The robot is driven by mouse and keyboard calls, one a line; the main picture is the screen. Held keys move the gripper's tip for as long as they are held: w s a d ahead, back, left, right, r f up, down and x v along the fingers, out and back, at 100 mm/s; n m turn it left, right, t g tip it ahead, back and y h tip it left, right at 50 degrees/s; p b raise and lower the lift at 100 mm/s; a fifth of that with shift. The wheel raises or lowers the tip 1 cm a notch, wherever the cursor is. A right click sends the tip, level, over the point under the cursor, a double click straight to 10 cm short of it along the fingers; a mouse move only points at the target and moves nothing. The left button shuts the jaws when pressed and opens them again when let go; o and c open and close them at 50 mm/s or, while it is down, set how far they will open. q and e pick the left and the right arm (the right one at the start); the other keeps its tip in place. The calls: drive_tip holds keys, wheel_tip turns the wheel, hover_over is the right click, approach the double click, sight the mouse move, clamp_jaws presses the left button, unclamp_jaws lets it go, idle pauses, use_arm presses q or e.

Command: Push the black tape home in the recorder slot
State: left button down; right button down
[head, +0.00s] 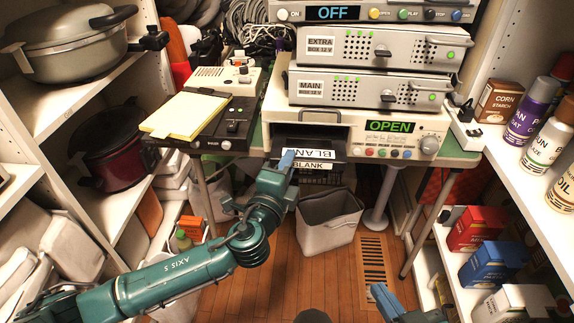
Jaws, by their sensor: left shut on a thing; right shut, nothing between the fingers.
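The black tape (297,143) has white labels reading BLANK on its top and front edge. It is at the front of the recorder (428,122), lined up with the dark slot at its left. I cannot tell how far its back end is inside the slot. The recorder's green display (390,127) reads OPEN. My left gripper (287,159) is shut on the tape at the left of its front edge; the fingertips are partly hidden by the wrist. My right gripper (382,297) is shut and empty, low at the bottom of the view, well away from the recorder.
Two grey boxes labelled EXTRA (400,47) and MAIN (365,91) are stacked above the recorder. A black device with a yellow notepad (186,113) stands to its left. A grey bin (329,222) is on the floor below. Shelves (530,160) flank both sides.

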use_arm(q)
drive_tip(key=shift+w+b, duration=0.55)
drive_tip(key=shift+w, duration=2.2)
drive_tip(key=c, duration=1.2)
unclamp_jaws()
drive_tip(key=shift+o, duration=0.2)
drive_tip(key=shift+s+p, duration=0.35)
drive_tip(key=shift+s, duration=0.8)
drive_tip(key=shift+s+p, duration=0.45)
drive_tip(key=shift+s, duration=1.95)
